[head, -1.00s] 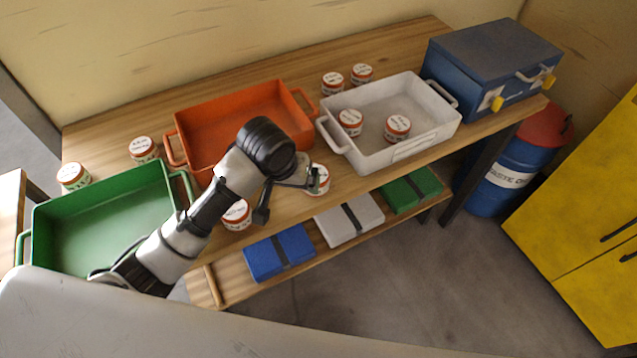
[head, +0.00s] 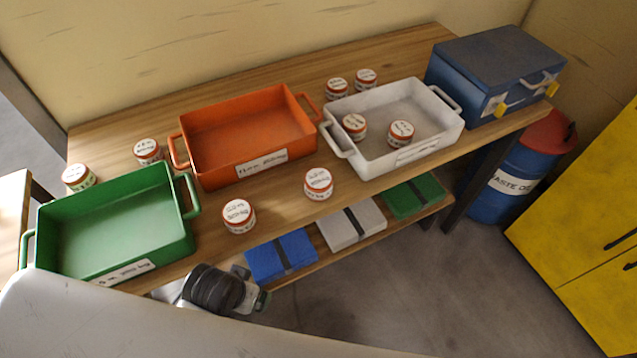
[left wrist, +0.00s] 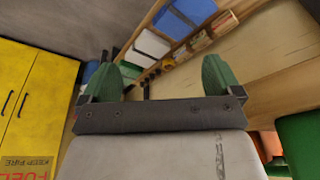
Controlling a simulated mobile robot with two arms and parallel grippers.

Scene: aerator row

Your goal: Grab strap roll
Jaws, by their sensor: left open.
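I cannot make out for certain which thing is the strap roll. In the left wrist view, a row of small brown and cream roundish items (left wrist: 201,41) lies along a shelf beyond the fingers; they are too small to identify. In the head view, my left gripper (head: 252,287) is low in front of the bench's near edge, beside the blue box (head: 281,256) on the lower shelf. Its green fingers stand wide apart with nothing between them in the left wrist view (left wrist: 160,76). My right gripper is not in view.
The bench top carries a green tray (head: 120,225), an orange tray (head: 262,165), a white tray (head: 415,150), a blue case (head: 490,75) and several red-rimmed tins (head: 239,215). The lower shelf also holds white (head: 350,224) and green boxes (head: 414,196). A yellow cabinet (head: 590,225) stands right.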

